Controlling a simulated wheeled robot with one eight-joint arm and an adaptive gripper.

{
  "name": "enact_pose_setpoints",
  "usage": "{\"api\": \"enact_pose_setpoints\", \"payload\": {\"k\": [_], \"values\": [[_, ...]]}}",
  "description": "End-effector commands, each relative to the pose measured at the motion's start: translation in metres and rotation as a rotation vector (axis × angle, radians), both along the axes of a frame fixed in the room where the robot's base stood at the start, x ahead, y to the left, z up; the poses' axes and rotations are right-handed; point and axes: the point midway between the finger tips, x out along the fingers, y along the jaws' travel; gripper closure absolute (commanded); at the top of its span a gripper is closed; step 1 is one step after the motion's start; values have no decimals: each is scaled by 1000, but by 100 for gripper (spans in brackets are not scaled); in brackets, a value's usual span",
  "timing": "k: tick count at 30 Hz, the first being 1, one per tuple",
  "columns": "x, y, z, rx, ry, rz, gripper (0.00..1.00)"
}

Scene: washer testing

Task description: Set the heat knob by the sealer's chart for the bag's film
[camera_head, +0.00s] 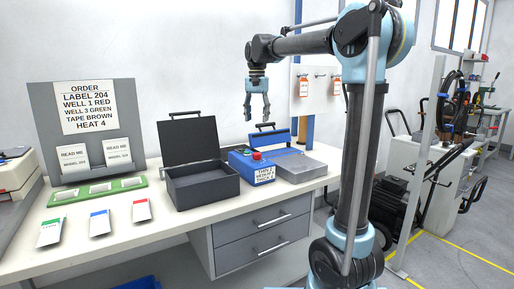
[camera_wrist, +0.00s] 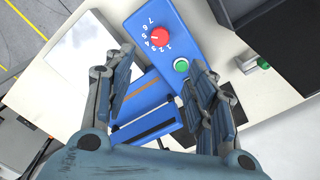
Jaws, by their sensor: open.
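The blue sealer (camera_head: 240,163) stands on the bench, with a red heat knob (camera_head: 256,155) on top. In the wrist view the red knob (camera_wrist: 159,37) has white numbers around it, running up to 7; its setting is too small to tell. A green button (camera_wrist: 181,65) sits beside it. A white chart (camera_head: 268,174) is on the sealer's front; its small lines are hard to read. My gripper (camera_head: 257,115) is open and empty above the sealer; in the wrist view its fingers (camera_wrist: 160,60) are spread, with the knob beyond the tips. I cannot tell which packet is the bag.
An order board (camera_head: 50,125) at the back left reads "HEAT 4". An open black case (camera_head: 205,185) stands left of the sealer. Green (camera_head: 50,232), blue (camera_head: 99,223) and red (camera_head: 141,209) marked packets lie in front of a green tray (camera_head: 138,182). A grey plate (camera_head: 307,167) adjoins the sealer's right.

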Motion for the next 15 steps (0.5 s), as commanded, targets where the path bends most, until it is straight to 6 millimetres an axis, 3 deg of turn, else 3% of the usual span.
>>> {"api": "enact_pose_setpoints", "payload": {"k": [3,6,15], "values": [[-1,0,13,0,0,-79,49],[-1,0,11,1,0,-102,49],[-1,0,-31,1,0,-101,49]]}}
